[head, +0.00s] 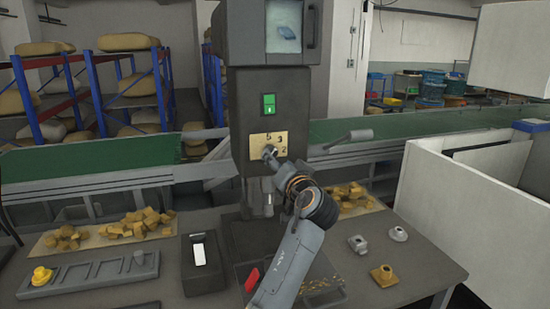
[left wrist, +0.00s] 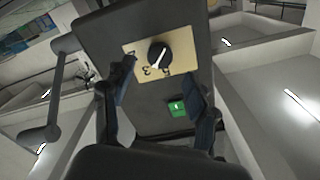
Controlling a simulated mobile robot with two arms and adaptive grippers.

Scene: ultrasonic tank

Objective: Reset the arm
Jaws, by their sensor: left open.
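My left arm reaches up from the bottom of the head view. Its gripper (head: 275,162) is at the front of a dark machine (head: 238,108), by a beige dial plate (head: 282,137) with numbers. In the left wrist view the gripper (left wrist: 160,76) is open, one finger on each side below a black round knob (left wrist: 158,53) with a white pointer line. The fingers look apart from the knob, and nothing is between them. The plate also shows there (left wrist: 185,42). In the head view my gripper partly hides the knob. My right gripper is not in view.
A green switch (head: 269,104) is above the plate. On the table are a grey box with a white rocker (head: 199,250), a red part (head: 252,279), a grey tray (head: 95,278), metal fittings (head: 397,234) and yellow block piles (head: 135,223). White partitions (head: 470,220) stand at right.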

